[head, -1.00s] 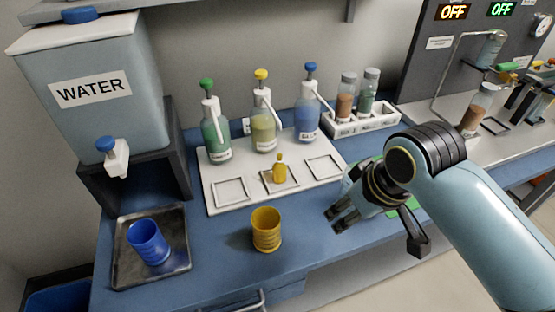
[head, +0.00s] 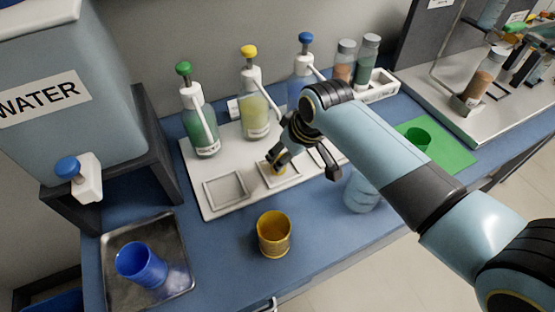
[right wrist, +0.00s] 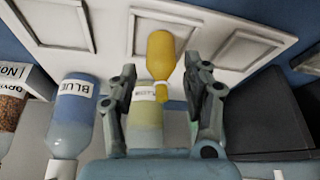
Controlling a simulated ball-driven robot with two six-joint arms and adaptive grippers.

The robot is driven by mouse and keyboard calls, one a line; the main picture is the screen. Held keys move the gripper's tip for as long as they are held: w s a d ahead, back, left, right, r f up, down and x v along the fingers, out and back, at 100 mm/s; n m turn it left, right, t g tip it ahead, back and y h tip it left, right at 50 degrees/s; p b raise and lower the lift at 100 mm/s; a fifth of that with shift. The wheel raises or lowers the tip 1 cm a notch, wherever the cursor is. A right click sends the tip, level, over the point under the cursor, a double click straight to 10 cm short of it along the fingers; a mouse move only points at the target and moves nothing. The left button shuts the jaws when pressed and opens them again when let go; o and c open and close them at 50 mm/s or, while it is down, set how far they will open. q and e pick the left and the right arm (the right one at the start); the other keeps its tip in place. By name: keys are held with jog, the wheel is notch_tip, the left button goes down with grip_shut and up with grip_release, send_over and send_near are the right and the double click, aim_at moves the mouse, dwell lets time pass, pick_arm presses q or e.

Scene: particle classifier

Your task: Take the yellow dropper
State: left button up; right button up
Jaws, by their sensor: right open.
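The yellow dropper (head: 278,169) stands in the middle square of the white tray (head: 213,208), partly hidden behind my right gripper (head: 289,152) in the head view. In the right wrist view the dropper (right wrist: 160,56) shows between the two fingers of the open right gripper (right wrist: 160,80), with a gap on each side. I cannot tell whether the fingers reach around its body. My left gripper is not in view.
Green (head: 199,130), yellow (head: 254,110) and blue (head: 298,90) pump bottles stand at the tray's back, close to my right gripper. A yellow cup (head: 274,236) stands in front of the tray. A blue cup (head: 140,264) sits on a metal tray at left.

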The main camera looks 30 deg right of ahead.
jog(key=x, duration=0.4)
jog(key=shift+f, duration=0.1)
jog(key=shift+w+a+f, duration=0.1)
jog(key=shift+w+f, duration=0.1)
jog(key=shift+f, duration=0.35)
jog(key=shift+c, duration=0.7)
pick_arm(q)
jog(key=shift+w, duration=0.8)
pick_arm(e)
jog(key=c, duration=0.6)
jog(key=shift+o, duration=0.2)
jog(key=shift+r, duration=0.1)
